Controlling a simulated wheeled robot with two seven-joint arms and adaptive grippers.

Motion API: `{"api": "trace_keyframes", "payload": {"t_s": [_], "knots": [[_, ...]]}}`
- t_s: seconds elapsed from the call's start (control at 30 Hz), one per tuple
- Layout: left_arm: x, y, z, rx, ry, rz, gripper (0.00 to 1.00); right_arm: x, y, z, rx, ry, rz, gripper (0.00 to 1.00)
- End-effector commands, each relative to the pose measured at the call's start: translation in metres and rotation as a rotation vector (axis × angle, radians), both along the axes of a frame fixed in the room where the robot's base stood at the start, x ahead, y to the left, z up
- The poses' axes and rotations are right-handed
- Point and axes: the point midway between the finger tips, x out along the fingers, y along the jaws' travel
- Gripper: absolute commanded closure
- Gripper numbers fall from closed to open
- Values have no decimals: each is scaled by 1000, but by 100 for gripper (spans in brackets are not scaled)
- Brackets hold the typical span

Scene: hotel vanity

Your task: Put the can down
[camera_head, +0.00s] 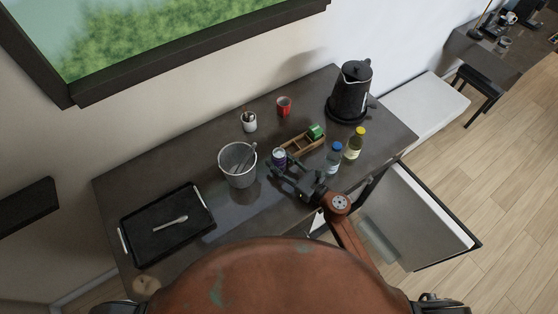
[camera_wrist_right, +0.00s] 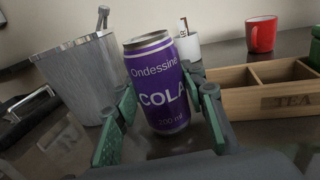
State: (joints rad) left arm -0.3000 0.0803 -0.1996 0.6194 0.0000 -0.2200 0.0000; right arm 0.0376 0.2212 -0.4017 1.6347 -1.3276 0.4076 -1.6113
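The purple cola can (camera_wrist_right: 160,85) is between the two green-padded fingers of my right gripper (camera_wrist_right: 162,115) in the right wrist view. The fingertips appear to touch its sides, one on the left and one on the right. In the head view the can (camera_head: 279,157) shows just beyond my right gripper (camera_head: 281,169), over the middle of the dark vanity top (camera_head: 200,247). The can looks roughly upright. I cannot tell whether its base rests on the surface. My left gripper is not in view.
A metal bucket (camera_head: 237,165) stands left of the can, and a wooden tea box (camera_head: 303,145) is just right. Two bottles (camera_head: 334,158) (camera_head: 354,143), a black kettle (camera_head: 349,92), a red mug (camera_head: 284,106), a white cup (camera_head: 249,122) and a black tray (camera_head: 150,222) stand around.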

Motion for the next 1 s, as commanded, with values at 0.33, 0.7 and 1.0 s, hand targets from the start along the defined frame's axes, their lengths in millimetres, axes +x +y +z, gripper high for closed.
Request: {"api": "trace_keyframes", "payload": {"t_s": [0.33, 0.7, 1.0], "knots": [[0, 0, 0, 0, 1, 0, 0, 0, 0, 0, 0, 0, 0, 87], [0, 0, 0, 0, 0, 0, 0, 0, 0, 2, 0, -1, 0, 99], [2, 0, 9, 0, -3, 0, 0, 0, 0, 33, -3, -8, 3, 99]]}}
